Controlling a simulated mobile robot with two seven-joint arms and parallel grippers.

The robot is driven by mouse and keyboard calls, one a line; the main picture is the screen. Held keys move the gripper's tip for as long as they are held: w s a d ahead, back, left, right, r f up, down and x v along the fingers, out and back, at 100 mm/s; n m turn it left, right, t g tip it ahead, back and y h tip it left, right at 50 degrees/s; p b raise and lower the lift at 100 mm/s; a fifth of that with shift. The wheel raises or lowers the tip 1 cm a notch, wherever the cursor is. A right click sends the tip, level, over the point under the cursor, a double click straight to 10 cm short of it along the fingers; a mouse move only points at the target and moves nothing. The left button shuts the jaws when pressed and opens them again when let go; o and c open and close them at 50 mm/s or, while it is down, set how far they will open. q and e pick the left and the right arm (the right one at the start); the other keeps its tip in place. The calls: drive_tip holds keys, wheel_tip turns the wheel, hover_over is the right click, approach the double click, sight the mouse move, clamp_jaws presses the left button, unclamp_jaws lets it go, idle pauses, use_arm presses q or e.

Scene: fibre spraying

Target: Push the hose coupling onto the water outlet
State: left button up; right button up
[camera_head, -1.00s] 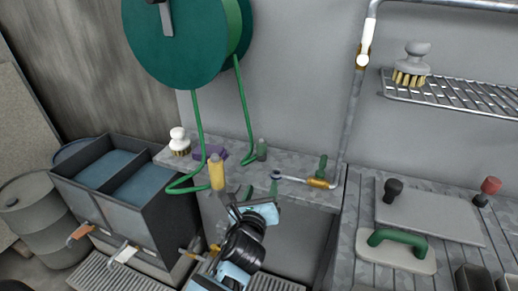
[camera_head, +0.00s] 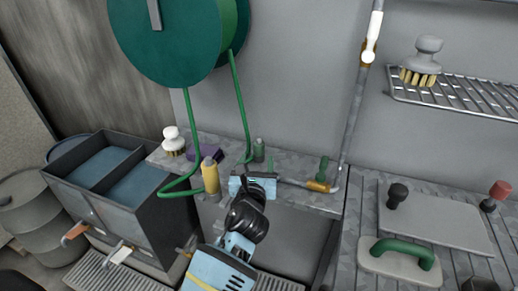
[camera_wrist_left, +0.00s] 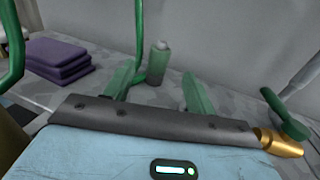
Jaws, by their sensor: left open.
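The water pipe (camera_head: 341,168) comes down the wall and turns left to a brass valve (camera_head: 318,186) with a green handle. The valve also shows at the right of the wrist view (camera_wrist_left: 280,145). The pipe's outlet end is hidden behind my left gripper (camera_head: 254,177). Its green fingers stand apart in the wrist view (camera_wrist_left: 158,88) with nothing between them. A green hose (camera_head: 242,110) hangs from the reel to the ledge and loops by a yellow cylinder (camera_head: 211,178). A small green cylinder (camera_head: 259,150) stands behind my gripper. I cannot tell which piece is the coupling.
Purple folded cloths (camera_wrist_left: 58,60) and a white brush (camera_head: 173,141) lie on the ledge (camera_head: 215,140). A dark two-part tank (camera_head: 130,195) stands left. On the right, a slatted bench (camera_head: 350,235) holds a board and a green-handled float (camera_head: 402,255).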

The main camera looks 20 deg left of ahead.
sight(258, 147)
use_arm(q)
drive_tip(key=shift+b+x, duration=0.3)
drive_tip(key=shift+x, duration=2.35)
drive_tip(key=shift+w+a+r, duration=0.15)
drive_tip(key=shift+w+r, duration=0.05)
drive_tip(key=shift+w, duration=0.3)
drive_tip(key=c, duration=1.1)
drive_tip(key=shift+r, duration=0.1)
drive_tip(key=shift+r, duration=0.1)
